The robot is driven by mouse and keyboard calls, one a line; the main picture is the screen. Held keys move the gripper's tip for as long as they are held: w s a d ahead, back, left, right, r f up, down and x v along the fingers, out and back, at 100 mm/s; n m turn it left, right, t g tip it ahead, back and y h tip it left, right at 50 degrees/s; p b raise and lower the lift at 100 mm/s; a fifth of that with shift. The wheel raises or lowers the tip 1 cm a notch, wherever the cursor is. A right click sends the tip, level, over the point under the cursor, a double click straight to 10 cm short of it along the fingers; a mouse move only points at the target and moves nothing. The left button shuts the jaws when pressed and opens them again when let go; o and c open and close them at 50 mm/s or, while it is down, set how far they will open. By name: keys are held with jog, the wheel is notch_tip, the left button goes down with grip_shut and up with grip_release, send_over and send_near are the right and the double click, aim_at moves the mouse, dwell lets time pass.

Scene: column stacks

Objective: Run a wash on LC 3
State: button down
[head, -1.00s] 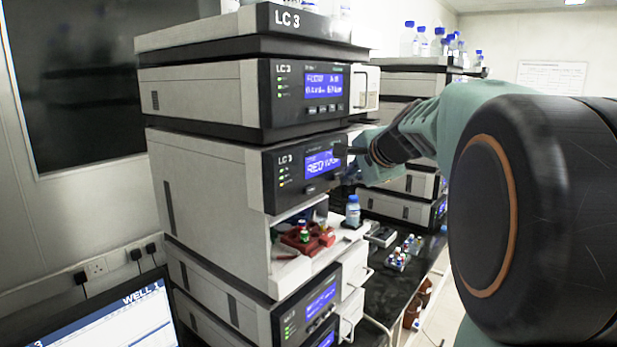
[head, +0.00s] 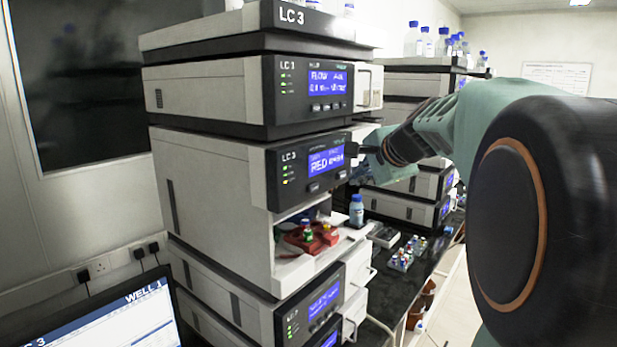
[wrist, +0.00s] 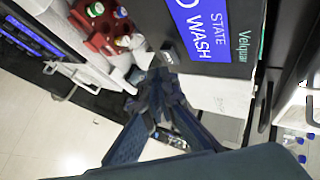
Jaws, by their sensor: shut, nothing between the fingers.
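The LC 3 stack (head: 215,165) stands at the centre of the head view. In the wrist view the display (wrist: 207,22) reads STATE and WASH. Two pale buttons (head: 314,187) sit under the display. My gripper (head: 354,150) is shut and empty at the panel's right end. In the wrist view its fingertips (wrist: 158,68) are by the panel's edge; contact cannot be told.
A monitor (head: 110,315) stands at lower left. Another stack (head: 420,110) stands behind. Vials in a rack (head: 403,255) sit on the dark bench.

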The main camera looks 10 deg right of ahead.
jog(key=s+d+b, duration=0.1)
jog(key=s, duration=0.1)
jog(key=s+d+b, duration=0.1)
jog(key=s+d, duration=0.1)
dwell(0.5)
jog(key=shift+w, duration=0.15)
dwell(0.4)
